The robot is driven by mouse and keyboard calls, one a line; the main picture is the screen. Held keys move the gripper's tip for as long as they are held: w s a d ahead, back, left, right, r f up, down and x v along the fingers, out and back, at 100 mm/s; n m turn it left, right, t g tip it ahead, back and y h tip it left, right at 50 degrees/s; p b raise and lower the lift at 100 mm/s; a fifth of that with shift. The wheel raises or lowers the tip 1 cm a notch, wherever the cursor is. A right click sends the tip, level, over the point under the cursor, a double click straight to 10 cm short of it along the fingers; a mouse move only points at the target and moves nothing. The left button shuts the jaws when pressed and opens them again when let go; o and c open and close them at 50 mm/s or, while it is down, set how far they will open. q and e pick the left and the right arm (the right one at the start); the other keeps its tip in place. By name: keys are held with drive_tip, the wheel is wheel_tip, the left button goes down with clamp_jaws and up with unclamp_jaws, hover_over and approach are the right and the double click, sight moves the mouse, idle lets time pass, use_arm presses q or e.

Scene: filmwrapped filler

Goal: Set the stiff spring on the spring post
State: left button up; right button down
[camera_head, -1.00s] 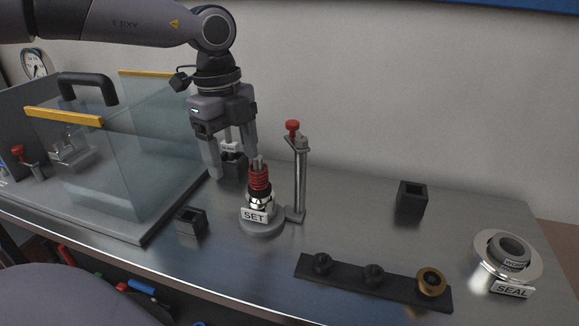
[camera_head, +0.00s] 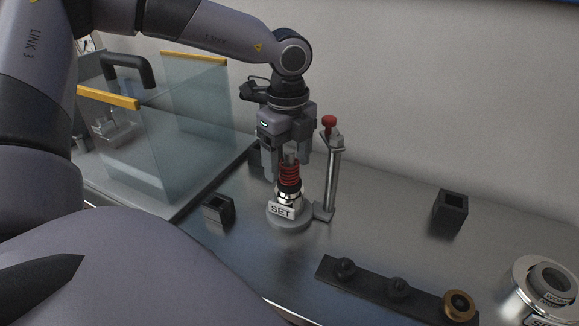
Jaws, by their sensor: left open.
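A red coil spring (camera_head: 289,175), which I take to be the stiff spring, sits upright around the pin of the stand labelled SET (camera_head: 290,220). A grey pin tip (camera_head: 290,157) shows above the coils. My left gripper (camera_head: 286,165) points down with its jaws open. Its fingers appear on the left and right of the pin tip and upper coils, and I see no grip on the spring. How far the fingers are from it in depth I cannot tell. My right gripper is not in view.
A red-topped upright post (camera_head: 332,170) stands close right of the stand. Black square holders (camera_head: 218,209) (camera_head: 451,211) stand on the bench. A dark strip (camera_head: 371,284) with knobs and a brass ring (camera_head: 459,306) lies in front. A glass-walled case (camera_head: 195,110) is at left, a ringed seal dish (camera_head: 520,290) at right.

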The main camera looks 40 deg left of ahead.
use_arm(q)
drive_tip(key=shift+f, duration=0.35)
drive_tip(key=shift+c, duration=0.3)
drive_tip(key=c, duration=1)
drive_tip(key=shift+r, duration=0.1)
